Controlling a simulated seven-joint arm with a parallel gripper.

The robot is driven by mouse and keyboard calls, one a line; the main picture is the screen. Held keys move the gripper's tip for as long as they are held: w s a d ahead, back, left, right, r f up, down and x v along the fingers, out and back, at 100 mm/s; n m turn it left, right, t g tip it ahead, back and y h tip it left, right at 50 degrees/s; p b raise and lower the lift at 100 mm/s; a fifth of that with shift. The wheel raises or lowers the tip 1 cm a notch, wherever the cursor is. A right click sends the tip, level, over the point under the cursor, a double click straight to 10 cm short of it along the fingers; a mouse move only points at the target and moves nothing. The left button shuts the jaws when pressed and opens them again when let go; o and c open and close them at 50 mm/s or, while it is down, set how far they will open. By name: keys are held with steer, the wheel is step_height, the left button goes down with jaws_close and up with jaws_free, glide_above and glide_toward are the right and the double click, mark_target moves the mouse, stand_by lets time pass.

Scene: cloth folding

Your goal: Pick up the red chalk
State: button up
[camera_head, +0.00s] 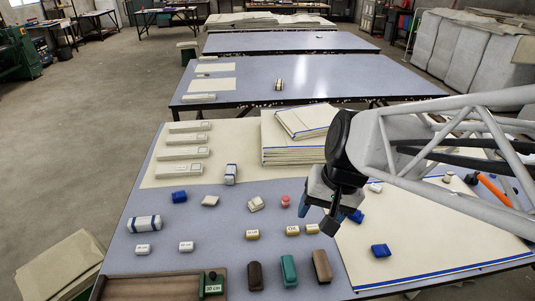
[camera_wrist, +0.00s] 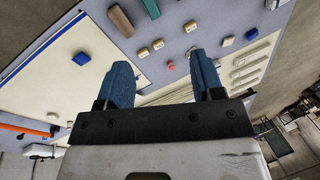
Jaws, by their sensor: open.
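The red chalk (camera_head: 285,201) is a small round piece standing on the grey-blue table, left of my gripper in the head view. In the wrist view the red chalk (camera_wrist: 171,65) shows small between my fingertips, well beyond them. My gripper (camera_head: 325,217) is held above the table, right of the chalk, with its blue fingers apart and nothing between them. The wrist view shows both fingers (camera_wrist: 161,70) wide open. Nothing covers the chalk.
Several small cream and yellow blocks lie around the chalk, with a cream block (camera_head: 255,204) close left. Green (camera_head: 289,270) and brown (camera_head: 322,266) blocks lie at the front. A stack of cream cloth (camera_head: 285,150) stands behind. A blue-edged cream sheet (camera_head: 430,245) lies right.

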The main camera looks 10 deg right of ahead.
steer(key=w+a+f+m+y, duration=0.4)
steer(key=w+f+m+y, duration=0.15)
steer(key=w, duration=0.55)
steer(key=m+t+y, duration=0.3)
steer(key=m+t, duration=0.2)
steer(key=m, duration=0.8)
glide_above(288, 199)
steer(key=s+a, duration=0.2)
steer(key=s, duration=0.6)
step_height(288, 199, down, 17)
steer(key=w+d+f+m+t, duration=0.1)
steer(key=f+m, duration=0.1)
steer(key=f, duration=0.1)
steer(key=w+d+f+m+t+h, duration=0.1)
steer(key=w+d+f, duration=0.1)
steer(key=f, duration=0.1)
steer(key=w+d+f+m+t, duration=0.1)
steer(key=d+f+m, duration=0.1)
steer(key=f, duration=0.2)
steer(key=shift+w+m+h, duration=0.25)
steer(key=shift+w+m, duration=0.1)
steer(key=shift+w, duration=0.05)
steer(key=shift+x, duration=1.3)
steer(key=shift+w+a, duration=0.1)
steer(key=shift+x, duration=2.45)
steer(key=shift+w+f, duration=0.1)
steer(key=shift+c, duration=0.3)
